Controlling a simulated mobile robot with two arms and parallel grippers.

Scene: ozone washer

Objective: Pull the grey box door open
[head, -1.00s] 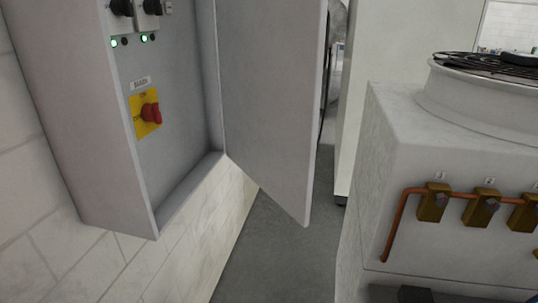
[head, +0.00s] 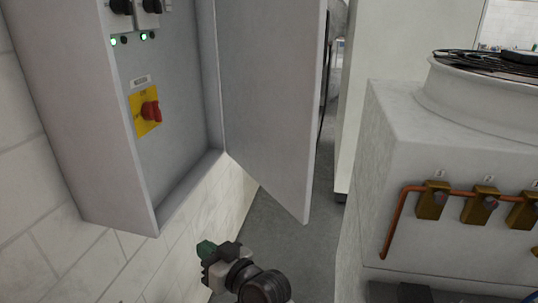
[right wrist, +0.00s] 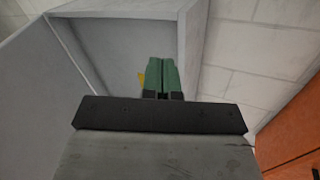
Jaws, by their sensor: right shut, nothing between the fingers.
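The grey box (head: 95,150) is fixed to the tiled wall at the left in the head view. Its door (head: 268,105) stands wide open, swung out to the right of the box. Inside are a red rotary switch (head: 150,111) on a yellow plate and two dark knobs with green lights. My right gripper (head: 205,250) is below the box, left of and lower than the door's bottom corner, apart from both. Its green fingers are closed together and empty; they also show in the right wrist view (right wrist: 162,76), pointing up toward the box. My left gripper is not seen.
A large pale machine (head: 440,165) with a copper pipe (head: 400,215) and brass valves stands at the right. A narrow strip of grey floor (head: 300,225) lies between it and the wall. A pale upright panel (head: 370,60) rises behind the door.

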